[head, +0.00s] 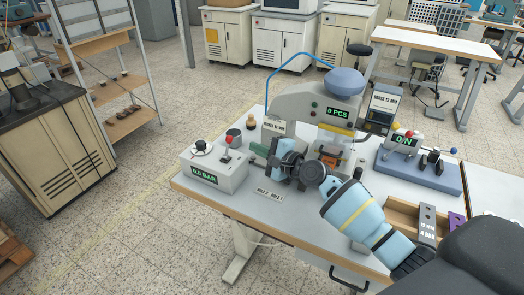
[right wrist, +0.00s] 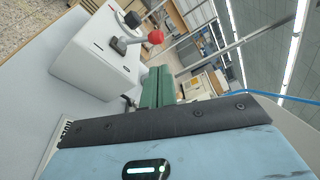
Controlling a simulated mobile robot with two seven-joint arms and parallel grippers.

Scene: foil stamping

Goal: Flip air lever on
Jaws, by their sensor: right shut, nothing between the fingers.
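The air unit is a pale box (head: 213,172) at the front left of the table, and its display reads 0.0 BAR. Its air lever (head: 228,141) has a red knob and stands up from the top, tilted. In the right wrist view the red-knobbed lever (right wrist: 155,37) sits on the white box (right wrist: 95,60), beside a round black-and-white part. My right gripper (head: 258,150) is shut and empty, just right of the lever, pointing left toward it and apart from it. Its green fingers (right wrist: 158,87) show in the right wrist view. My left gripper is not in view.
The stamping press (head: 308,105) stands behind my right gripper, its display reading 0 PCS. A wooden tray (head: 402,213) lies at the front right.

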